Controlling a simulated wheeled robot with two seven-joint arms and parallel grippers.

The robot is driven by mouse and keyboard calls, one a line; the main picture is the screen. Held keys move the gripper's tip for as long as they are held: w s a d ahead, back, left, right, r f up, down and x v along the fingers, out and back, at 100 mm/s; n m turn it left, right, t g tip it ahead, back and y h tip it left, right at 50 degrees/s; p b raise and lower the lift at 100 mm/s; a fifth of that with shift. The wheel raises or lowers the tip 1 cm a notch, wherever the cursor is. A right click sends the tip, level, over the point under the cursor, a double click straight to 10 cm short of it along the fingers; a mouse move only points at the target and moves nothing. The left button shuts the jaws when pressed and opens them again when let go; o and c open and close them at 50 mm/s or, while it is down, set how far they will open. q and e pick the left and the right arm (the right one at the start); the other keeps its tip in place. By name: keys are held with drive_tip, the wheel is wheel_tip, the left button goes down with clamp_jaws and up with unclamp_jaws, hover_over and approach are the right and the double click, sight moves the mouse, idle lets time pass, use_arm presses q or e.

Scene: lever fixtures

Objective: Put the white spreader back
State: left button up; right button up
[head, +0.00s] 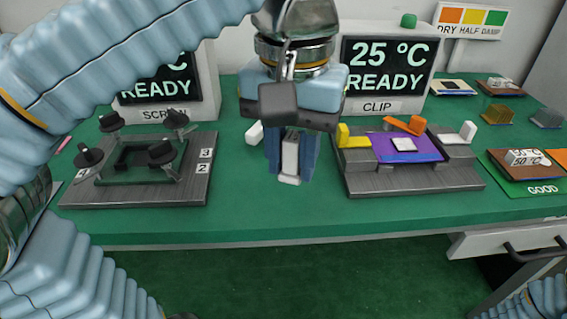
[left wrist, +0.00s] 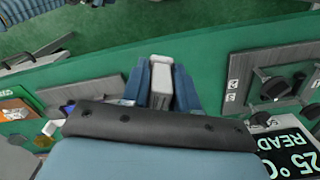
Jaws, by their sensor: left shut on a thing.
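A pale white-grey block, which looks like the white spreader (head: 290,158), is held upright between the fingers of my left gripper (head: 291,165). My left gripper is shut on it over the green table, between the two fixtures. In the left wrist view the spreader (left wrist: 162,82) shows between the blue fingers. I cannot tell whether its lower end touches the table. My right gripper is out of view.
The SCREW fixture (head: 196,185) with black knobs is at left. The CLIP fixture (head: 415,180) at right carries a purple sheet (head: 382,150), with yellow, orange and white levers. A small white piece (head: 255,133) lies behind my gripper. The front strip of the table is clear.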

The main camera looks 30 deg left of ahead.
use_arm(q)
drive_tip(key=w+a+f, duration=0.5)
drive_tip(key=w+f, duration=0.1)
drive_tip(key=w, duration=0.1)
drive_tip(key=shift+a+f+b, duration=0.1)
drive_tip(key=shift+a+b, duration=0.25)
drive_tip(key=shift+a, duration=0.05)
drive_tip(key=shift+w+a+f, duration=0.3)
drive_tip(key=shift+w+f, duration=0.05)
drive_tip(key=shift+f, duration=0.2)
drive_tip(key=f, duration=0.2)
drive_tip(key=w+f+b, duration=0.1)
drive_tip(key=f, duration=0.1)
drive_tip(key=shift+a, duration=0.4)
drive_tip(key=shift+f, duration=0.25)
drive_tip(key=shift+f, duration=0.15)
drive_tip(key=o, duration=1)
